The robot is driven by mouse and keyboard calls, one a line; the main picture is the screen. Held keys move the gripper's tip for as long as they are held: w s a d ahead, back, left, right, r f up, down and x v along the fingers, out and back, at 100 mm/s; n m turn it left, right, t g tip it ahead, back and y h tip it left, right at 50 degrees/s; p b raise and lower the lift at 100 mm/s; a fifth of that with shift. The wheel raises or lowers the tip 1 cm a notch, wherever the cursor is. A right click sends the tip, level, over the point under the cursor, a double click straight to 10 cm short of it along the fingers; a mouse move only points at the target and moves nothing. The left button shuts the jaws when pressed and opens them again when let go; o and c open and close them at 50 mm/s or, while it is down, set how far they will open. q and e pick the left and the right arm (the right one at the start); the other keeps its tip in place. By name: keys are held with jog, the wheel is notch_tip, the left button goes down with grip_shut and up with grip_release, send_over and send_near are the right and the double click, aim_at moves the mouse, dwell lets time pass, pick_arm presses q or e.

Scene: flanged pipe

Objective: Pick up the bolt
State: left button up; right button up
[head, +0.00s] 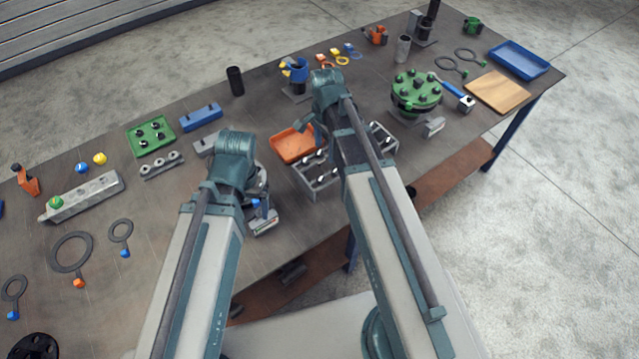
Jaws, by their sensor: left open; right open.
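Several bolts stand in the grey compartment box (318,184) at the table's front middle, their light heads small in the head view. Which bolt is meant, I cannot tell. My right gripper (307,127) is open, above the orange tray (290,146) and the back of the box; my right forearm covers part of the box. My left gripper (258,192) is left of the box, mostly hidden behind my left wrist. It is open, with nothing seen in it. The green flanged pipe (416,92) carries several dark bolts on its top.
A green tray (166,146) with dark pieces and a blue block (201,117) lie at the left. A dark cylinder (235,81) stands at the back. A wooden board (497,92) and a blue tray (519,60) lie at the right end. The table's left middle has bare patches.

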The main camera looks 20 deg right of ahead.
jog(key=b, duration=0.8)
send_over(321, 178)
jog(key=f, duration=0.5)
jog(key=d+f, duration=0.1)
jog(key=f, duration=0.2)
jog(key=shift+s+f, duration=0.1)
jog(key=shift+f, duration=0.15)
jog(key=f+b, duration=0.3)
jog(key=a+f+b, duration=0.1)
jog(key=f+b, duration=0.1)
jog(key=shift+f, duration=0.1)
grip_shut()
